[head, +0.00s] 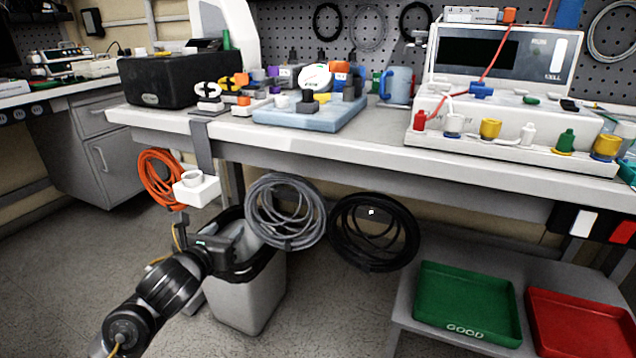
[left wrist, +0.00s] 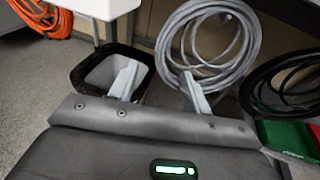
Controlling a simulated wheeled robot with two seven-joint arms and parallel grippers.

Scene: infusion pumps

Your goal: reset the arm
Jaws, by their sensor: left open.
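My left gripper (head: 232,240) is below the front edge of the workbench (head: 290,150), in front of the grey waste bin (head: 245,298). In the left wrist view its two pale fingers (left wrist: 159,86) are spread apart with nothing between them. The bin (left wrist: 92,66) and the coiled grey cable (left wrist: 205,45) show beyond the fingers. My right gripper is not in view.
A grey cable coil (head: 286,212), a black coil (head: 374,232) and an orange coil (head: 160,180) hang below the bench. Green (head: 466,303) and red (head: 580,325) trays stand on a low shelf at right. Pump parts crowd the benchtop. Floor at left is clear.

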